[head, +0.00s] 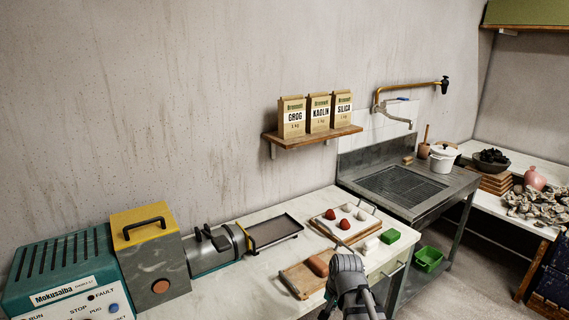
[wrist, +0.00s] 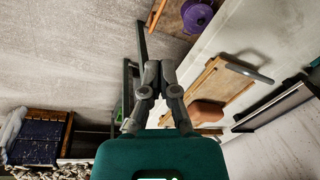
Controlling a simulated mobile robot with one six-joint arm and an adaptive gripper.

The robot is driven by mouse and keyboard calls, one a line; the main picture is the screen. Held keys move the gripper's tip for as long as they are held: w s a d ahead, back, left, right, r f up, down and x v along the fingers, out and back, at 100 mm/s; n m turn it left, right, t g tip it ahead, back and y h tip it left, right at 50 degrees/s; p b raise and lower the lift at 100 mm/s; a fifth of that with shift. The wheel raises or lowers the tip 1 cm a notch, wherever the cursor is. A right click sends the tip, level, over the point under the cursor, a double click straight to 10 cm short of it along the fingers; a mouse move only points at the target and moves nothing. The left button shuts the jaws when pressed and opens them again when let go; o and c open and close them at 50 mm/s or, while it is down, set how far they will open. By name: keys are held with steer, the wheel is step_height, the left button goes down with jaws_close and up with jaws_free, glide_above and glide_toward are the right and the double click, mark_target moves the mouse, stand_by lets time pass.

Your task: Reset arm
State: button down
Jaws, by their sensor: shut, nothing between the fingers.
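My gripper (wrist: 160,68) shows in the wrist view with its two dark grey fingers close together, shut and empty. It is in the air, with a wooden board (wrist: 213,72) and a reddish-brown clay block (wrist: 206,112) to the right of the fingers in that view. In the head view my grey arm rises from the bottom edge in front of the white worktop, and the fingertips cannot be made out there. The clay block also shows in the head view (head: 318,266), on its board (head: 300,281) left of my arm.
A metal sink (head: 408,190) is to the right. A green tub (head: 428,258) stands low beneath it. Machines, including a teal box (head: 65,270), line the left.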

steer(key=s+d+n+g+h, duration=0.1)
steer(key=s+d+n, duration=0.3)
steer(key=s+n, duration=0.1)
steer(key=shift+s, duration=0.55)
steer(key=shift+a+f, duration=0.1)
stand_by(0.7)
